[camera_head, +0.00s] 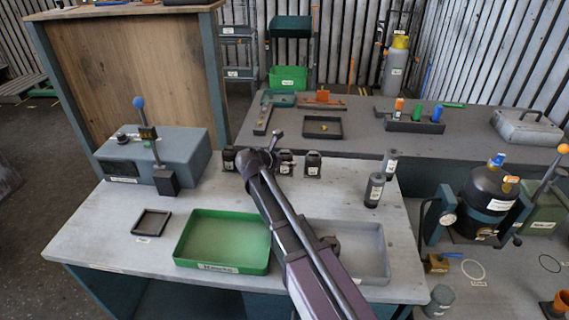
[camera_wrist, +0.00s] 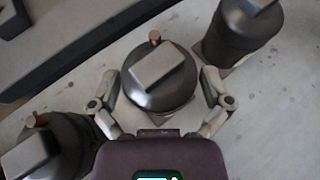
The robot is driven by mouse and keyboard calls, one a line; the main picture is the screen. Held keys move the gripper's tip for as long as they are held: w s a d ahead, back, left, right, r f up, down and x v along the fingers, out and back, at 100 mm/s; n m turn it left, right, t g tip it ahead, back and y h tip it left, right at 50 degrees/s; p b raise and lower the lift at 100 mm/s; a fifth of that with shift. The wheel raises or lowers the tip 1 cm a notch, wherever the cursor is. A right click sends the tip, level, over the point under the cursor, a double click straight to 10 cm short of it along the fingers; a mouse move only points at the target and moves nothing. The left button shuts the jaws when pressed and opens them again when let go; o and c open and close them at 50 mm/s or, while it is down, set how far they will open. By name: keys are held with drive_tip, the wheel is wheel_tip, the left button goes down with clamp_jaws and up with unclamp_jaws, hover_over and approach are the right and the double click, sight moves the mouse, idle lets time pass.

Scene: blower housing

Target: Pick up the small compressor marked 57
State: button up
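Several small dark compressors stand in a row at the back of the grey workbench (camera_head: 120,225). In the head view one (camera_head: 228,159) is left of my arm's end and others are to the right, one of them (camera_head: 313,165) clear of the arm. Their markings are too small to read, so I cannot tell which is 57. In the wrist view a dark round compressor (camera_wrist: 160,92) with a flat top block and copper-coloured stub sits between my gripper's (camera_wrist: 163,80) open fingers, with small gaps on both sides. Neighbours stand at lower left (camera_wrist: 65,145) and upper right (camera_wrist: 235,35).
A green tray (camera_head: 178,250) and a grey tray (camera_head: 384,262) lie at the front. A small dark tray (camera_head: 151,222) and a grey lever box (camera_head: 185,145) are at left. Two dark cylinders (camera_head: 374,190) (camera_head: 390,164) stand right of the row. A second bench (camera_head: 350,130) is behind.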

sight(284, 151)
drive_tip(key=c, duration=1)
drive_tip(key=shift+r, duration=0.1)
wheel_tip(284, 151, up, 3)
drive_tip(key=p, duration=0.3)
drive_tip(key=shift+r, duration=0.1)
drive_tip(key=s, duration=0.5)
drive_tip(key=s+d+r+p, duration=0.1)
drive_tip(key=s, duration=0.4)
drive_tip(key=s+p, duration=0.1)
drive_tip(key=s, duration=0.5)
drive_tip(key=shift+d+r, duration=0.3)
drive_tip(key=shift+d, duration=0.05)
